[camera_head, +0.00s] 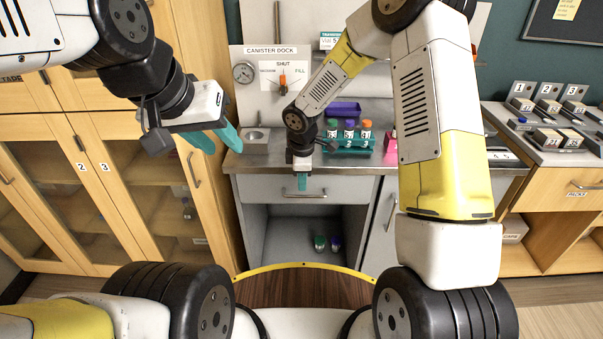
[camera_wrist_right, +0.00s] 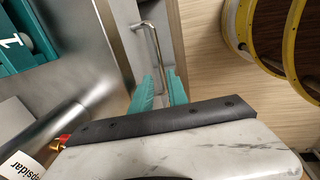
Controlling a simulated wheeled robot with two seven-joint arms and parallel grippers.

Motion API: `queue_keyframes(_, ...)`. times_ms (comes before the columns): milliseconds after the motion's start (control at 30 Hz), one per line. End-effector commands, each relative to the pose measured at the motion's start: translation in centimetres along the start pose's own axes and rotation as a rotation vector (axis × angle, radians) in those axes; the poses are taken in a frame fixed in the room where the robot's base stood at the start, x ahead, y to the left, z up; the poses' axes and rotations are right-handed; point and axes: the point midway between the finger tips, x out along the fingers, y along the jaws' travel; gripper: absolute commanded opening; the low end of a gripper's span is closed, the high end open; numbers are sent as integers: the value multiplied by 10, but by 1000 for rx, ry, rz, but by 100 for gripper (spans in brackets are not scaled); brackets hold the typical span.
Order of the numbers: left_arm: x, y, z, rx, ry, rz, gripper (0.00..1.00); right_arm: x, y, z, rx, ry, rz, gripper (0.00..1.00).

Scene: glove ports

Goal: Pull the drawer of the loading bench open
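The loading bench (camera_head: 260,160) stands in the middle of the head view. Its closed grey drawer (camera_head: 345,187) lies under the metal top and has a bar handle (camera_head: 303,195). In the right wrist view the handle (camera_wrist_right: 153,42) runs down toward the space between the teal fingertips. My right gripper (camera_head: 302,182) is at the drawer front, pointing down at the handle. Its fingers are apart; I cannot tell whether they touch the bar. My left gripper (camera_head: 216,140) is open and empty, raised left of the bench.
A teal rack (camera_head: 348,143) with several capped bottles and a purple tray (camera_head: 343,110) stand on the bench top. Below the drawer is an open compartment (camera_head: 290,235) with small bottles. Wooden cabinets (camera_head: 120,190) stand left, and another bench (camera_head: 560,160) right.

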Motion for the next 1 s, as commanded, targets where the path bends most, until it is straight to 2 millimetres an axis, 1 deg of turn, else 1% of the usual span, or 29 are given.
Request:
queue_keyframes(33,0,0,0,0,0,0,36,10,-1,0,-3,-1,-3,20)
queue_keyframes(200,0,0,0,0,0,0,36,37,-1,0,0,-1,-3,20)
queue_keyframes(300,0,0,0,0,0,0,36,48,0,0,0,0,-2,20)
queue_keyframes(400,0,0,0,0,0,0,36,55,0,0,1,0,-1,20)
queue_keyframes(700,0,0,0,0,0,0,36,57,0,0,1,-1,0,20)
queue_keyframes(767,0,0,0,0,0,0,36,57,0,0,1,-1,0,8)
queue_keyframes(800,0,0,0,0,0,0,36,57,0,0,1,-1,0,0)
queue_keyframes(1000,0,0,0,0,0,0,36,57,0,0,2,-1,0,0)
